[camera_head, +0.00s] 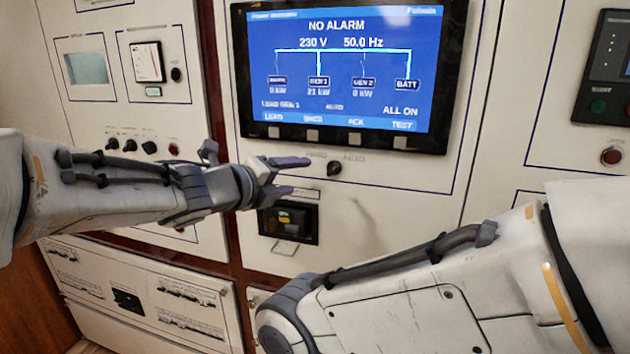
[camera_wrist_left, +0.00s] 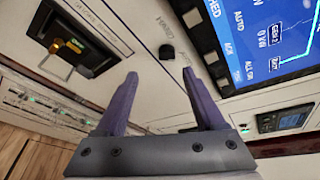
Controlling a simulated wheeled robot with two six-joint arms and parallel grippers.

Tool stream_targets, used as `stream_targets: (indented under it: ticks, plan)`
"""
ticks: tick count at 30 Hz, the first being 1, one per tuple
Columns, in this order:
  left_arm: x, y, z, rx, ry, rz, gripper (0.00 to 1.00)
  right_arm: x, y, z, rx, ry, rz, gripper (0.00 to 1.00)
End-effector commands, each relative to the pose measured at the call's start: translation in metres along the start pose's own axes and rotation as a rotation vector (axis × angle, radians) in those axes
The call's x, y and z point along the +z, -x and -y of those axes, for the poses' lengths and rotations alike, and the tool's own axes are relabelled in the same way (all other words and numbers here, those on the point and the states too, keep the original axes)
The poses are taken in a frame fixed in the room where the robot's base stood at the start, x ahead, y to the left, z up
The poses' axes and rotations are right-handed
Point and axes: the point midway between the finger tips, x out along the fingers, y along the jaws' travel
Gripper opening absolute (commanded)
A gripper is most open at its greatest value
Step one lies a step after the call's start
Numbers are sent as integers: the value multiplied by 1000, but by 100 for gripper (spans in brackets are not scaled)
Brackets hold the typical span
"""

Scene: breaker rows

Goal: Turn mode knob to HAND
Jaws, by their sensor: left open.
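The mode knob (camera_head: 334,168) is a small black knob on the cream panel just below the big screen. Faint HAND and AUTO labels sit above it, HAND on the left and AUTO on the right; I cannot tell which one it points to. My left gripper (camera_head: 299,176) is open and empty, its purple-grey fingers reaching toward the knob from the left. In the left wrist view the knob (camera_wrist_left: 167,51) lies beyond the gap between the fingertips (camera_wrist_left: 160,75), apart from them. My right gripper is out of view.
The screen (camera_head: 345,75) reads NO ALARM. Several small knobs (camera_head: 130,145) are at the left, and a red button (camera_head: 612,156) is at the right. My right forearm fills the lower right.

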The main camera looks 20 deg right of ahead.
Motion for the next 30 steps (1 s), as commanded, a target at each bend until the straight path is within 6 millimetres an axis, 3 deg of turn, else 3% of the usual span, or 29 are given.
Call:
stream_targets:
  ticks: [7,15,21,30]
  plan:
    - [-5,-22,10,-49,-116,-45,71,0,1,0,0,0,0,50]
    - [-7,-73,12,-47,-112,-45,71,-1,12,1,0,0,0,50]
    - [-8,-100,13,-46,-110,-43,71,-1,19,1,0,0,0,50]
    - [-9,-110,13,-48,-110,-41,71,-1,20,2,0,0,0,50]
